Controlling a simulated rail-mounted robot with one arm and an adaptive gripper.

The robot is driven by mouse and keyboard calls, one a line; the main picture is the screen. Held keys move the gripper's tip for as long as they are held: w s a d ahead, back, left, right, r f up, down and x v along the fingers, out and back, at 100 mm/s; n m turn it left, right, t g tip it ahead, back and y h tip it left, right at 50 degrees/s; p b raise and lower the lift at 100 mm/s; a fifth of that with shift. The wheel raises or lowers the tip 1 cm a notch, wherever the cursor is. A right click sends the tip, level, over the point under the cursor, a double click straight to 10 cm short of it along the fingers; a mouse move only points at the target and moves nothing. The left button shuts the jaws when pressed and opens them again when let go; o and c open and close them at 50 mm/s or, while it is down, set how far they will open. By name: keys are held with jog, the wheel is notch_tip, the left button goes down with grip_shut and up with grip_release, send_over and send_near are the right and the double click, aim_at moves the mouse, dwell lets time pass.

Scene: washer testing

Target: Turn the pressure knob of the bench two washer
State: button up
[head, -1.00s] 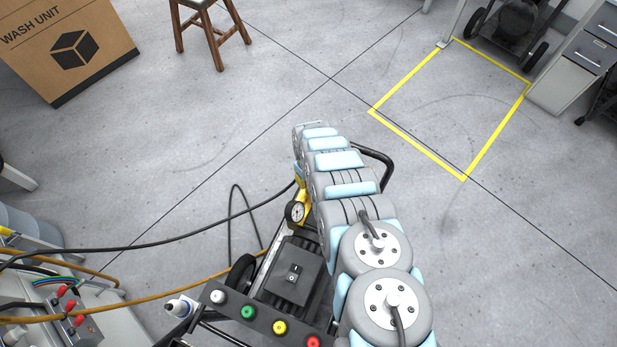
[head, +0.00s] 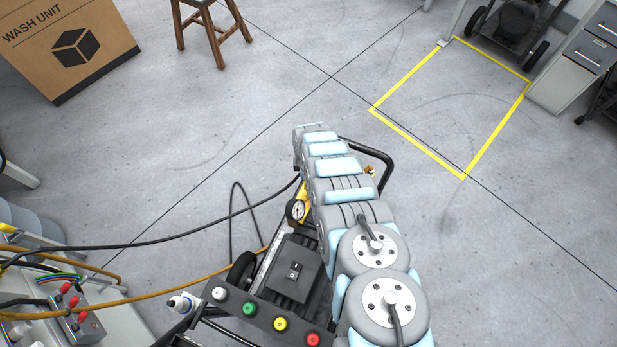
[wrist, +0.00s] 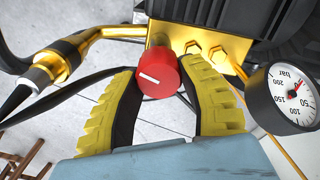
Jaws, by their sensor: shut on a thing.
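The pressure knob (wrist: 158,76) is red with a white line mark and shows in the wrist view, in front of the brass pump block of the washer (head: 292,270). My gripper (wrist: 158,92) has yellow ribbed fingers, one on each side of the knob, and is shut on it. The white line on the knob lies nearly level, tilting slightly down to the right. In the head view my arm hides the knob and my gripper.
A brass fitting with a black hose (wrist: 50,70) is left of the knob. A rail with coloured nozzles (head: 265,315) stands in front of the washer. A red-knobbed device (head: 75,318) is at lower left. A cardboard box (head: 65,45) and stool (head: 212,25) stand behind on open floor.

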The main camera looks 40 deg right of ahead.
jog(key=shift+s+n, duration=0.1)
jog(key=shift+n, duration=1.8)
jog(key=o, duration=1.2)
jog(key=shift+c, duration=0.2)
jog(key=shift+r, duration=0.1)
jog(key=shift+w+r, duration=0.2)
jog(key=shift+r, duration=0.75)
jog(key=shift+s+r, duration=0.2)
jog(key=shift+r, duration=0.3)
notch_tip(320, 180, up, 9)
